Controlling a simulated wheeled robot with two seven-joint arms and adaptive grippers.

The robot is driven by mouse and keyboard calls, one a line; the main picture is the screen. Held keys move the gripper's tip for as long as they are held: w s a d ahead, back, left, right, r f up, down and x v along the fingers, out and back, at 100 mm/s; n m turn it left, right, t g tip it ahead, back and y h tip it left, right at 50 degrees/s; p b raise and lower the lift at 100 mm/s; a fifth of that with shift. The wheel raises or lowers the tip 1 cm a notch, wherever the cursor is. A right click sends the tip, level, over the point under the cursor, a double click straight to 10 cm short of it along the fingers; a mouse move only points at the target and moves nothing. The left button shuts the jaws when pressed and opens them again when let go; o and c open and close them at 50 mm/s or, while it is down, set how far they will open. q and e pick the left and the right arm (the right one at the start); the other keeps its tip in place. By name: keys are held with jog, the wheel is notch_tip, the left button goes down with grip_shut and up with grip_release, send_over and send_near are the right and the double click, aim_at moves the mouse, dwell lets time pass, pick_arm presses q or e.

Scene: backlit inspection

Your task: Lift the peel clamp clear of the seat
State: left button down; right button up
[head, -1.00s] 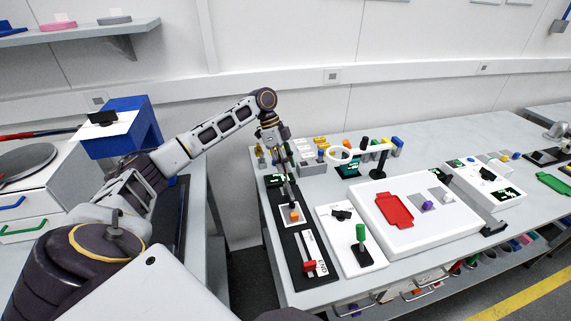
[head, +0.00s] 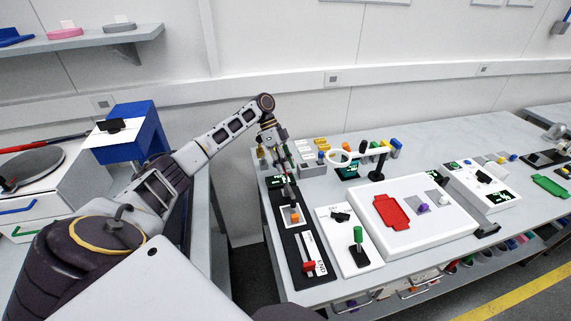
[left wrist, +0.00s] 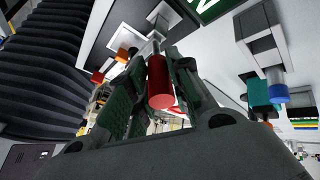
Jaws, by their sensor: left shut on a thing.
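My left gripper (head: 286,190) reaches down to the back left of the bench, over a dark panel. In the left wrist view its two padded fingers (left wrist: 157,62) close around a red cylindrical handle on a thin stem, which I take to be the peel clamp (left wrist: 159,82). The stem runs toward a small grey and white mount (left wrist: 160,15), which looks like the seat. I cannot tell whether they touch. In the head view the fingers hide the clamp. My right gripper is not in view.
An orange knob (head: 295,217) is close in front of the left gripper. A red slider (head: 309,266) and a green-topped handle (head: 358,236) stand nearer. A white box with a red plate (head: 391,212) lies further right.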

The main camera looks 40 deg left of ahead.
pick_arm(q)
jog(key=shift+w+a+f+g+h, duration=0.2)
jog(key=shift+w+a+g+h, duration=0.2)
jog(key=shift+h, duration=0.2)
jog(key=shift+w+a+f+g+h, duration=0.2)
jog(key=shift+w+a+g+h, duration=0.15)
jog(key=shift+h, duration=0.25)
dwell(0.4)
jog(key=c, duration=1.3)
grip_release()
jog(key=shift+s+f, duration=0.1)
jog(key=shift+r, duration=5)
